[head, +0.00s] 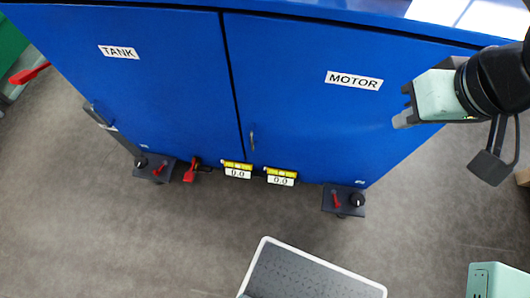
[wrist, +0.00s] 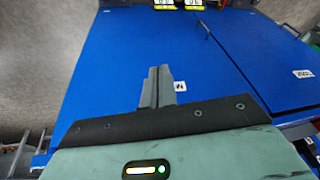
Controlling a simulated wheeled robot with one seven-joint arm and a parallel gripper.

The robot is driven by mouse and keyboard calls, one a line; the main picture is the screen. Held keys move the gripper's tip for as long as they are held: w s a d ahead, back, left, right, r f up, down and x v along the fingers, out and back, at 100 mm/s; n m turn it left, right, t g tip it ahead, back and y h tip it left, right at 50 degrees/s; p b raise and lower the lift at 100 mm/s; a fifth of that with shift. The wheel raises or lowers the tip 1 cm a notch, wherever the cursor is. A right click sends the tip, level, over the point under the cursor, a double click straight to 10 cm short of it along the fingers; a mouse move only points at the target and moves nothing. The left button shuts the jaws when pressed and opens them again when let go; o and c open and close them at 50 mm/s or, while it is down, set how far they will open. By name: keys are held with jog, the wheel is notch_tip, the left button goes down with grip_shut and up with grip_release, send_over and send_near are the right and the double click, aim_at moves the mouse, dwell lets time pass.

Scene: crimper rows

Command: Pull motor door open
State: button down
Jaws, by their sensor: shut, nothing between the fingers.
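The motor door (head: 310,125) is the right blue panel of the cabinet, labelled MOTOR, and it looks closed in the head view. Its small upright handle (head: 252,137) sits by the seam with the tank door. A handle (wrist: 207,32) also shows near a seam at the top of the wrist view. My gripper (head: 401,120) is at the right side of the motor door, well apart from the handle. In the wrist view its fingers (wrist: 158,74) are together with nothing between them. The gripper body hides part of the cabinet there.
The tank door (head: 155,80) is closed on the left, with a grey bar (head: 122,132) at its edge. Two 0.0 displays (head: 237,170) (head: 281,177) and red-levered boxes (head: 343,200) line the cabinet's foot. A grey-topped tray (head: 310,275) is in front. Grey floor between is clear.

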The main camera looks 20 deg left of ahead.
jog(key=w+a+f+m+t+y+b, duration=0.1)
jog(key=w+a+f+b, duration=0.1)
jog(key=f+b, duration=0.4)
jog(key=w+a+f+m+t+y+b, duration=0.1)
jog(key=w+a+f+y+b, duration=0.1)
jog(key=f+b, duration=0.4)
jog(key=m+y+b, duration=0.7)
jog(key=y+b, duration=0.5)
jog(key=b, duration=2.3)
send_near(248, 134)
jog(key=shift+t, duration=0.4)
jog(key=b+x, duration=0.4)
jog(key=shift+s+a, duration=0.15)
jog(key=shift+a, duration=0.05)
